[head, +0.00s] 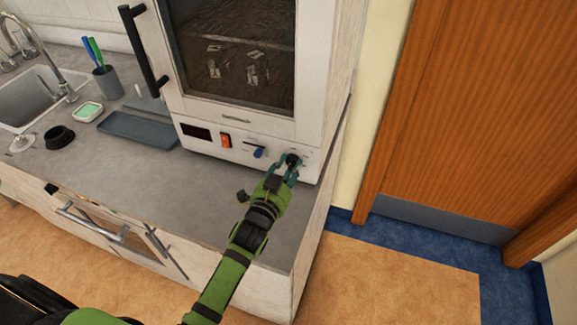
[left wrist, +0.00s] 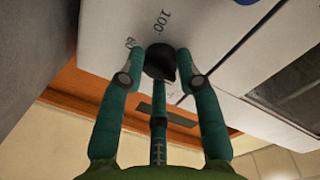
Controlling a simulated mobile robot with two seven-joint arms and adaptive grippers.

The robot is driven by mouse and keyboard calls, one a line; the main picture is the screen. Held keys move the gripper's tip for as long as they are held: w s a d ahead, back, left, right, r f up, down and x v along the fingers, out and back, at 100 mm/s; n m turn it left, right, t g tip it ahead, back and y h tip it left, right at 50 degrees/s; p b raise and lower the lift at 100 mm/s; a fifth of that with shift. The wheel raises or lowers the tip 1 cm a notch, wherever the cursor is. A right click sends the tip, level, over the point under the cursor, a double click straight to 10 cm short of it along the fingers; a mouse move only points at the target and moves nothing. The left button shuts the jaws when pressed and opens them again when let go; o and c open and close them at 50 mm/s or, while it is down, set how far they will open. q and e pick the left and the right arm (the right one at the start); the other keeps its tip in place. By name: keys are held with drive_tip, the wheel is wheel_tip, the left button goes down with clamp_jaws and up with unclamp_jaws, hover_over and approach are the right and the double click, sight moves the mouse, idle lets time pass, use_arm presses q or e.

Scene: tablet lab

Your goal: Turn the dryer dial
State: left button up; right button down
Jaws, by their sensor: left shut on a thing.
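The white dryer (head: 240,118) stands on the counter, with a control panel along its lower front. A black round dial (head: 292,159) sits at the right end of that panel. My left gripper (head: 284,168) reaches up to the dial from the front. In the left wrist view, the dial (left wrist: 160,62) lies between the teal fingers of my left gripper (left wrist: 160,75), which are shut on it. The printed numbers "100" and what looks like "60" show beside the dial. The dial's pointer is partly hidden by the fingers. My right gripper is not in view.
A red switch (head: 225,140) and a blue knob (head: 259,152) sit left of the dial. A wooden door (head: 480,110) is at the right.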

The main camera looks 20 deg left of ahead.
use_arm(q)
drive_tip(key=shift+a+r, duration=0.15)
drive_tip(key=shift+r, duration=0.1)
idle(0.3)
drive_tip(key=o, duration=1.1)
drive_tip(key=shift+w, duration=0.1)
drive_tip(key=shift+o, duration=0.2)
drive_tip(key=shift+f, duration=0.2)
drive_tip(key=shift+s+f, duration=0.1)
drive_tip(key=shift+s, duration=0.3)
drive_tip(key=s+r, duration=0.1)
drive_tip(key=s, duration=1)
drive_tip(key=shift+a, duration=0.45)
drive_tip(key=shift+s, duration=0.1)
